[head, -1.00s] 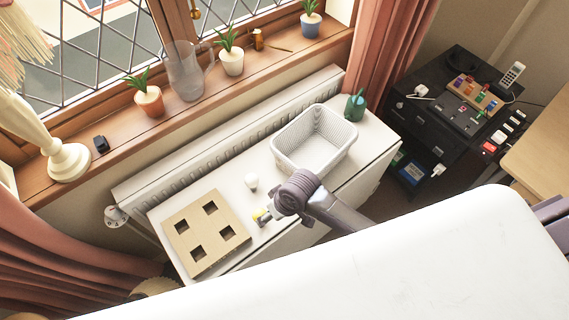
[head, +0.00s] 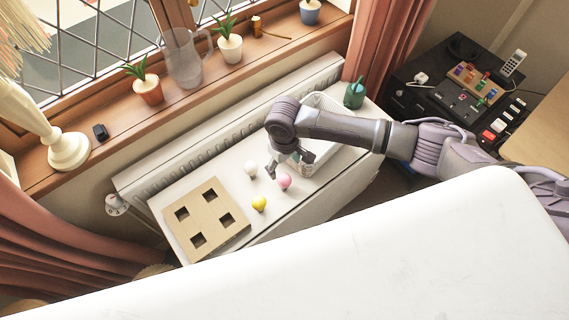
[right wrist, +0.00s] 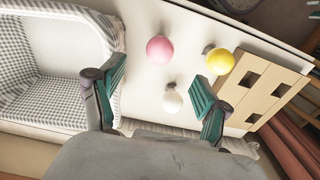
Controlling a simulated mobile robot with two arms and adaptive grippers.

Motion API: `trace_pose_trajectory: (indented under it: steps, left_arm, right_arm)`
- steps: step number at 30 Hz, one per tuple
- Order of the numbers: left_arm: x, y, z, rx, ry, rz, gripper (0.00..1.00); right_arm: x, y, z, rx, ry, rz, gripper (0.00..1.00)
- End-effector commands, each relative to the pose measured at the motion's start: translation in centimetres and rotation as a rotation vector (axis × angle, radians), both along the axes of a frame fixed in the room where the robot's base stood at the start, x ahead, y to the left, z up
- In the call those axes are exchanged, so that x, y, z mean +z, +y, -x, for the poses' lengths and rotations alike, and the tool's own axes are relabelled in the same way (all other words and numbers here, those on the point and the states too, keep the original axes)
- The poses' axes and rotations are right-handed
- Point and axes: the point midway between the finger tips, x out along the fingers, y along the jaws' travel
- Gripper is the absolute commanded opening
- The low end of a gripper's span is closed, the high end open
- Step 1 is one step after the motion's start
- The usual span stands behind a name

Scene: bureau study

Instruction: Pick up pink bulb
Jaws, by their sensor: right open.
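The pink bulb (head: 284,181) lies on the white table (head: 300,213), just in front of the basket. In the right wrist view the pink bulb (right wrist: 160,50) lies a little beyond the fingertips, roughly between their lines. My right gripper (head: 288,164) is open and points down above the table, close to the pink bulb; nothing is between its fingers. It also shows in the right wrist view (right wrist: 159,72) with teal finger pads spread wide. My left gripper is out of view.
A white bulb (head: 250,168) and a yellow bulb (head: 259,203) lie near the pink one. A board with square holes (head: 207,217) is at the left. A white basket (right wrist: 64,40) stands beside the gripper. The radiator (head: 228,135) runs behind.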

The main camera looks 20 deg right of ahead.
Motion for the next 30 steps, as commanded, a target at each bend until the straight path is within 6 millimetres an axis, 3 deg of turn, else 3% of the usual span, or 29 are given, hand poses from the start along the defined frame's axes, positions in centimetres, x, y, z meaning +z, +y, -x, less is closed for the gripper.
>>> trace_pose_trajectory:
  steps: [1,10,21,30]
  left_arm:
    - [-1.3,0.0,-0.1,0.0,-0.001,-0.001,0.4]
    - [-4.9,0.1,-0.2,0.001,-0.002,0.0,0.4]
    - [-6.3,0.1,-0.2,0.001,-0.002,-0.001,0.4]
    - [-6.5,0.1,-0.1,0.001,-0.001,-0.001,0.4]
  right_arm:
    - [-1.2,0.0,0.0,0.001,-0.001,0.001,0.76]
    - [-4.1,0.0,0.0,0.001,-0.001,0.001,0.76]
    - [-7.8,0.1,0.0,0.0,0.0,-0.001,0.76]
    - [-8.4,0.0,0.0,0.001,-0.001,0.0,0.76]
